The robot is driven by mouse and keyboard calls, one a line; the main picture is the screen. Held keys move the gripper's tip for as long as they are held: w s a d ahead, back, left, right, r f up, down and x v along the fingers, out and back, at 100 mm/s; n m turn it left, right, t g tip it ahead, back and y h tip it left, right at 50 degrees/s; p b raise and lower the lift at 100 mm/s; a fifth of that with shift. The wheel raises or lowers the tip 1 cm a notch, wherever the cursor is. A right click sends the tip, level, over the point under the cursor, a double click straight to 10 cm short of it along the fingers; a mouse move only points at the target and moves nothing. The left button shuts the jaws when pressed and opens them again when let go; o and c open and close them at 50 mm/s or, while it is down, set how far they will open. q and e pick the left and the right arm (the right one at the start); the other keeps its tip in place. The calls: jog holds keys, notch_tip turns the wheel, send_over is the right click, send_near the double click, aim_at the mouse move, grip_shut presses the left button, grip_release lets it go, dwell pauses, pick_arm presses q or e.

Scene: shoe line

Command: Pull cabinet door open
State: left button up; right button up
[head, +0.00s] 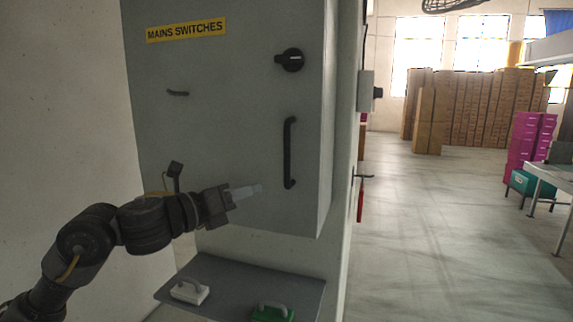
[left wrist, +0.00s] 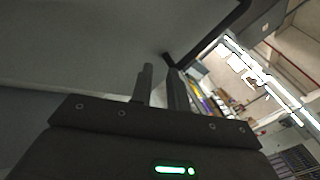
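The grey cabinet door (head: 225,120) fills the middle of the head view and looks closed. It bears a yellow "MAINS SWITCHES" label (head: 187,30), a black rotary knob (head: 291,60) at upper right and a vertical black handle (head: 289,152) below the knob. My left gripper (head: 258,190) is in front of the door, left of the handle's lower end and apart from it, fingers pointing right. In the left wrist view its two fingers (left wrist: 160,80) stand apart with nothing between them. A dark bar (left wrist: 210,33), likely the handle, lies beyond the tips. My right gripper is not in view.
A grey shelf (head: 235,280) juts out below the door, holding a white-handled block (head: 190,291) and a green one (head: 272,312). A small grey box (head: 367,92) is on the right side. Open floor (head: 440,220) lies right, with stacked cartons (head: 470,105) far back.

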aim_at(285, 151)
pick_arm(q)
jog(key=s+r+m+g, duration=0.1)
jog(key=s+r+m, duration=0.3)
jog(key=r+m, duration=0.35)
jog(key=shift+n+h, duration=0.4)
jog(key=shift+n, duration=0.15)
jog(key=p+x, duration=0.2)
jog(key=x, duration=0.3)
jog(key=p+x, duration=0.3)
jog(key=x, duration=0.2)
jog(key=shift+w+d+r, duration=0.15)
jog(key=shift+d+r, duration=0.05)
jog(key=shift+d, duration=0.05)
grip_shut()
